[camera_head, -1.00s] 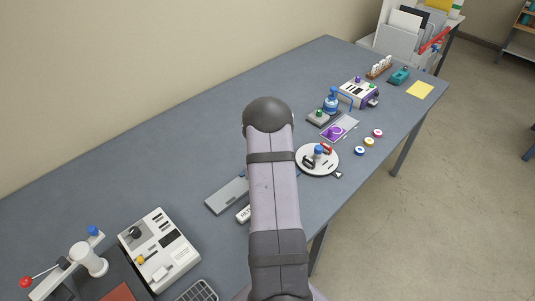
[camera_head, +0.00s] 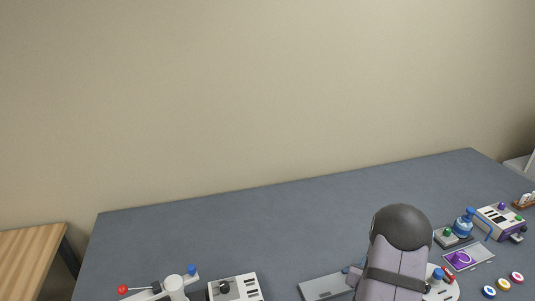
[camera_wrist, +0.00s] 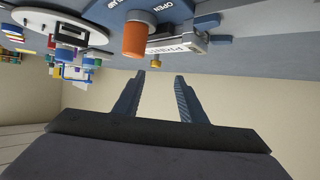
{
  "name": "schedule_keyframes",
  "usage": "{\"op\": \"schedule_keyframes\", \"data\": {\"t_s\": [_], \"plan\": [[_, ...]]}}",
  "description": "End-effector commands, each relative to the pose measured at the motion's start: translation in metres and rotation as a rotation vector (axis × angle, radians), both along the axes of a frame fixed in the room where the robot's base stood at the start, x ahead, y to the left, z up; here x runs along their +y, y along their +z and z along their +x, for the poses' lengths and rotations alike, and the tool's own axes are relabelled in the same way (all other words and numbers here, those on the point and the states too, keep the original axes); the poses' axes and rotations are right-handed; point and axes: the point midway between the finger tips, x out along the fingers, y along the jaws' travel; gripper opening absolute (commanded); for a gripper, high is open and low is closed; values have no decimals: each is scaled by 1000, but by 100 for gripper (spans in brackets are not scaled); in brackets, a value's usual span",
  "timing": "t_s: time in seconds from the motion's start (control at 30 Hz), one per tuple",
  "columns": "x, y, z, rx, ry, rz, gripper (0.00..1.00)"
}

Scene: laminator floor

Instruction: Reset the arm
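My gripper (camera_wrist: 160,77) shows in the wrist view with its two fingers spread apart and nothing between them. The wrist picture looks upside down, with the table along its top. An orange cylinder (camera_wrist: 135,38) and a pale labelled block (camera_wrist: 178,46) appear near the fingertips, apart from them as far as I can tell. In the head view my arm rises at the lower right, and its dark rounded joint shows. The gripper itself is hidden there.
The grey table (camera_head: 250,225) is clear along its back. At the front left are a red-knobbed lever device (camera_head: 172,285) and a white box device (camera_head: 235,289). A flat grey plate (camera_head: 325,287) lies left of my arm. A blue-topped device (camera_head: 463,225) stands at right.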

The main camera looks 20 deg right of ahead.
Motion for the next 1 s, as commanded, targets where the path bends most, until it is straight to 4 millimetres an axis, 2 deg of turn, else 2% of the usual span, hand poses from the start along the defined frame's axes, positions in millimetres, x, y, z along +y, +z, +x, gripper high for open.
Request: {"op": "schedule_keyframes", "data": {"t_s": [0.17, 0.33, 0.47, 0.6, 0.73, 0.9, 1.0], "plan": [[42, 5, 20, 76, 92, 82, 38], [115, 9, 29, 227, 230, 202, 38], [179, 14, 17, 375, 345, 289, 38], [242, 23, -15, 549, 460, 362, 38], [291, 34, -58, 719, 555, 408, 38], [330, 48, -116, 913, 641, 440, 38], [342, 55, -143, 998, 672, 446, 38]]}}
